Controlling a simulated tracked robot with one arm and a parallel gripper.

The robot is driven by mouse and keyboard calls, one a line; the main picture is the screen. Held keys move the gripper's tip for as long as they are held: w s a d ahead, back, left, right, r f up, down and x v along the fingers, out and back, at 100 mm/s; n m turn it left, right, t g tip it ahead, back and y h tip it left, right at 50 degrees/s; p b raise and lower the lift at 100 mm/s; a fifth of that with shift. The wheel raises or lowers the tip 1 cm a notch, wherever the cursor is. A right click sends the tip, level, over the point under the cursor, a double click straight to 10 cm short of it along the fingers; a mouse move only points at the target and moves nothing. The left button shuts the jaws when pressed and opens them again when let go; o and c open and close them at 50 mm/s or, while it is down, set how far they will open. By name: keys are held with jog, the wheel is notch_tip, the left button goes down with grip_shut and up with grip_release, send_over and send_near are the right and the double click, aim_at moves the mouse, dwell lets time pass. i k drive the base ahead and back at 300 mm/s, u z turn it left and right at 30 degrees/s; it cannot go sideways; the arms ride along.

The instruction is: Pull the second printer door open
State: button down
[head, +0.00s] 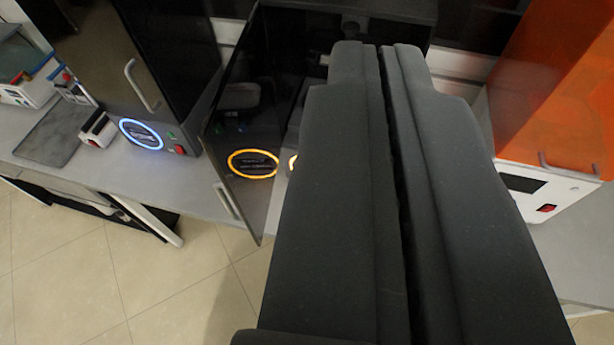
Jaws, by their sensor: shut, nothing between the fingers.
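The second printer stands in the middle, with its dark frame (395,12) at the top and most of its front hidden behind my gripper. Its dark glossy door (245,110) stands open, swung out towards me on the left side of the opening. A pale handle (226,201) is at the door's outer lower edge. An orange light ring shows on the door, apparently a reflection; a bit of another ring shows beside my gripper. My gripper (380,48) is shut and empty, its tips in front of the printer opening, right of the door and apart from the handle.
A black printer (195,45) with a blue ring and a closed door is at the left. An orange-hooded printer (555,90) is at the right. A grey bench (180,180) carries them, with a dark plate (55,135) at far left. Tiled floor (70,260) is clear at lower left.

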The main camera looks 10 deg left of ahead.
aim_at(240, 134)
jog(key=z, duration=1.2)
jog(key=k, duration=0.85)
jog(key=u, duration=1.5)
jog(key=i, duration=0.5)
jog(key=z, duration=0.05)
